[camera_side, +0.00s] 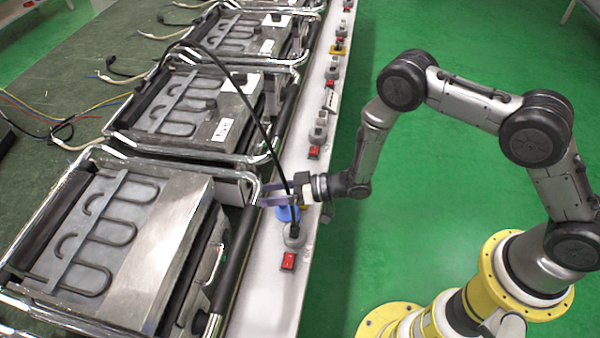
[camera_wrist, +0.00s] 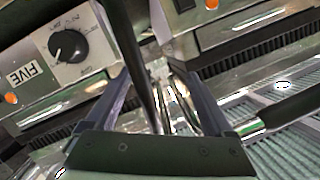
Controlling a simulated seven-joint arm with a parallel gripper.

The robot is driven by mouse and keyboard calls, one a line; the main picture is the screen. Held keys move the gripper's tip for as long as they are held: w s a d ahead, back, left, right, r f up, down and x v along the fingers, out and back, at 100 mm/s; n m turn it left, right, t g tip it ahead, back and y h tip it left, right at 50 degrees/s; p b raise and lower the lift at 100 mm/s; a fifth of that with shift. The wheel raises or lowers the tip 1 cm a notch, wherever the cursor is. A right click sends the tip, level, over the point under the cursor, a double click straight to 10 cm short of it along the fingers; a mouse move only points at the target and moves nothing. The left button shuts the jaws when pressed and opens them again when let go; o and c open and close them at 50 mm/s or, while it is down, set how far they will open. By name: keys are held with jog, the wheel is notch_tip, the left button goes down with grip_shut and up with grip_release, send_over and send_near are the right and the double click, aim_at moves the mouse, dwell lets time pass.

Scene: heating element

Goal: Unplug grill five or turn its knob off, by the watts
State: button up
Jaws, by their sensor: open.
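In the wrist view, a black knob (camera_wrist: 68,46) on a white dial plate sits at the upper left, beside a label reading FIVE (camera_wrist: 27,75). A lit orange lamp (camera_wrist: 12,98) is below the label. My gripper (camera_wrist: 155,75) is open, and a black cord (camera_wrist: 140,45) shows between its fingers. In the side view my gripper (camera_side: 262,194) is over the rail beside the near grills. The black cord (camera_side: 262,130) runs past it down to a plug (camera_side: 295,234) in the rail. Which grill is five cannot be read in the side view; no watt reading is legible.
The near grill (camera_side: 125,235) and middle grill (camera_side: 185,110) have chrome bars close to my gripper. The white rail (camera_side: 262,300) carries sockets and red switches, including one near the plug (camera_side: 288,261). A blue piece (camera_side: 288,213) lies under my gripper. Green floor (camera_side: 400,250) is clear.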

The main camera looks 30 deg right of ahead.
jog(key=s+d+r+n+t+h, duration=0.2)
jog(key=d+n+t+h, duration=0.5)
jog(key=h, duration=0.5)
jog(key=shift+d+r+n, duration=0.75)
jog(key=shift+d+n, duration=0.2)
jog(key=shift+n, duration=0.05)
